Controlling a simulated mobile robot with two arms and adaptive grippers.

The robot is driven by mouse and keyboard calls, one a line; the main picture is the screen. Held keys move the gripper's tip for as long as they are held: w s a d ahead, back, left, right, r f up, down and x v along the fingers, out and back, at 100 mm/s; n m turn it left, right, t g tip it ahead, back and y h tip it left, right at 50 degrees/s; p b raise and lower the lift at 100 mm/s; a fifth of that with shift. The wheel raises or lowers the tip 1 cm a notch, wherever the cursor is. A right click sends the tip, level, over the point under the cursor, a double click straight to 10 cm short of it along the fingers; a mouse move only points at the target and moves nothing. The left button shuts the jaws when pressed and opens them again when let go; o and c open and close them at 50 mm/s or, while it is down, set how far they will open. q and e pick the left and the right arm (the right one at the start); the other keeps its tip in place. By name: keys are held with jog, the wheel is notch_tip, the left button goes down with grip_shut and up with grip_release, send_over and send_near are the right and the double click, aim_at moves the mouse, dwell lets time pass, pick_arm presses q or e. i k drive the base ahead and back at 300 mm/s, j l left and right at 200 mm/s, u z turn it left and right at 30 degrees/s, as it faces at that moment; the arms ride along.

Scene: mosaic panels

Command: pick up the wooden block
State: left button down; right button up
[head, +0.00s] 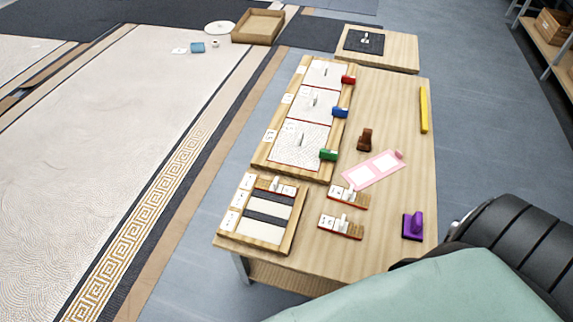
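A small dark brown piece (367,134) with a wider lower end stands on the light wooden table (388,95), right of the panel frame and above the pink card. It is the closest match to a wooden block, but I cannot tell for certain. Two small wooden pieces with white tiles and red edges, an upper one (357,201) and a lower one (352,233), lie near the table's front. Neither of my grippers shows in the head view, and nothing is seen touching the brown piece.
A wooden frame (258,164) holds three white panels, with red, blue and green blocks (328,154) along its right side. A striped panel tray (293,237), a pink card (361,176), a purple stamp-like piece (412,226) and a yellow bar (424,110) share the table. A dark chair-like shape (508,238) stands right.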

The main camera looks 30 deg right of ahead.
aim_at(364, 142)
jog(key=k+z, duration=0.15)
jog(key=z, duration=1.45)
